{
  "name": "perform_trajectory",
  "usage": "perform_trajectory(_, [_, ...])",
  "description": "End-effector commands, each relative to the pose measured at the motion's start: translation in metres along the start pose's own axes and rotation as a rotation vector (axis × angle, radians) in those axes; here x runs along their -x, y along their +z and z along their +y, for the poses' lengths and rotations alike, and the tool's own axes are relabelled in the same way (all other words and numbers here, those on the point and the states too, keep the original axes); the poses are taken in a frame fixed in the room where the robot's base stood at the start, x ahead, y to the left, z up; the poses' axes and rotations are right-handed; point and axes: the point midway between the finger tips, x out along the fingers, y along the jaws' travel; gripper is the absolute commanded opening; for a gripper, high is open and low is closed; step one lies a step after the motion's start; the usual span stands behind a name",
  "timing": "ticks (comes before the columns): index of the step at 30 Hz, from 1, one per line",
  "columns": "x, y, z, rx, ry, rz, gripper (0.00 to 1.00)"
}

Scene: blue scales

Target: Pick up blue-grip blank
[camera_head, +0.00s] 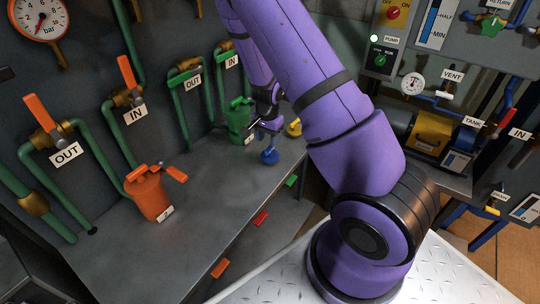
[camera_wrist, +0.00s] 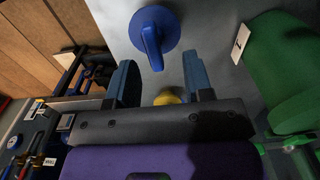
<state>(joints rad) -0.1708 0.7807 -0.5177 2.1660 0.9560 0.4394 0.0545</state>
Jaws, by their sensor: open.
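The blue-grip blank (camera_head: 270,157) stands on the grey bench top, a round blue disc with an upright blue grip. In the wrist view the blue-grip blank (camera_wrist: 154,32) is at top centre, beyond my fingertips and apart from them. My gripper (camera_wrist: 160,75) is open, with one blue-grey finger on each side and nothing held between them. In the head view my gripper (camera_head: 264,127) is small and dark, just above the blank at the end of my purple arm.
A green canister (camera_head: 238,118) stands close by on the left; it also shows at right in the wrist view (camera_wrist: 285,65). A yellow piece (camera_head: 294,127) is just behind. An orange canister (camera_head: 150,192) stands further left on the grey bench (camera_head: 215,215). Green pipes line the wall.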

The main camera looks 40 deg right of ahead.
Motion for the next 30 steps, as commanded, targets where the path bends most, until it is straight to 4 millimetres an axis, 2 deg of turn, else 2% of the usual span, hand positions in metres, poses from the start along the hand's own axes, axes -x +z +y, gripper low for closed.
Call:
perform_trajectory(7, [-0.016, -0.001, 0.003, -0.002, 0.001, -0.002, 0.47])
perform_trajectory(16, [-0.055, -0.004, 0.008, -0.001, 0.001, -0.001, 0.47])
perform_trajectory(26, [-0.061, -0.003, 0.007, 0.001, -0.001, -0.001, 0.47])
perform_trajectory(30, [-0.061, -0.003, 0.007, 0.001, -0.001, -0.001, 0.17])
